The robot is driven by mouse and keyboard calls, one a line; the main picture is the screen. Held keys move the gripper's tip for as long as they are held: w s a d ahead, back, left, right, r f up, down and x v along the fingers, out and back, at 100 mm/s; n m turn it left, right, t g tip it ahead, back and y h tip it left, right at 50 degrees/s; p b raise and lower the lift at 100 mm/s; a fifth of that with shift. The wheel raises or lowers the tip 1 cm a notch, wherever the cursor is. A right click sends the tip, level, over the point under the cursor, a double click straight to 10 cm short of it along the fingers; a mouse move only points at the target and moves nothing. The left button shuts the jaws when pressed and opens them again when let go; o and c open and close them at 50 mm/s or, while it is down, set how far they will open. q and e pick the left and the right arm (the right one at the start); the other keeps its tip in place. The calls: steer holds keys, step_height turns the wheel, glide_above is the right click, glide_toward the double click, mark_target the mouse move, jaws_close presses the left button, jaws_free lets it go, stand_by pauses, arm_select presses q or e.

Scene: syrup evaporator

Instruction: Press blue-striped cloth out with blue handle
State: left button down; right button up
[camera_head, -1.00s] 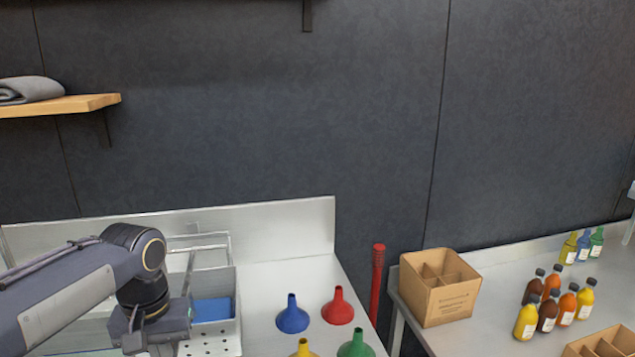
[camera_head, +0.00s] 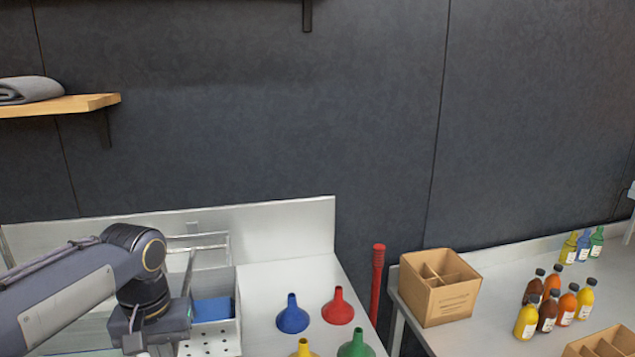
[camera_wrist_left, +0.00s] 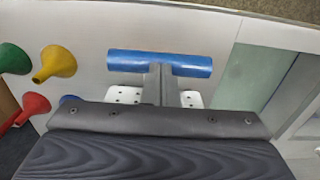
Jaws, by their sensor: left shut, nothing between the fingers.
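The blue handle (camera_wrist_left: 160,63) is a round horizontal bar in the left wrist view. My left gripper (camera_wrist_left: 161,72) is shut, its two grey fingers side by side at the middle of the bar; I cannot tell whether they touch it. A plain blue shape (camera_head: 212,309) sits in the press box (camera_head: 220,280). I cannot make out stripes on it or tell whether it is the cloth. My right gripper is not in view.
A white perforated tray (camera_head: 215,343) lies in front of the box. Blue (camera_head: 292,318), red (camera_head: 338,311), yellow (camera_head: 303,348) and green (camera_head: 356,345) funnels stand right of it. A cardboard box (camera_head: 437,287) and several bottles stand on the right table. A grey folded cloth (camera_head: 30,89) lies on the shelf.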

arm_select(q)
steer(key=shift+f, duration=0.1)
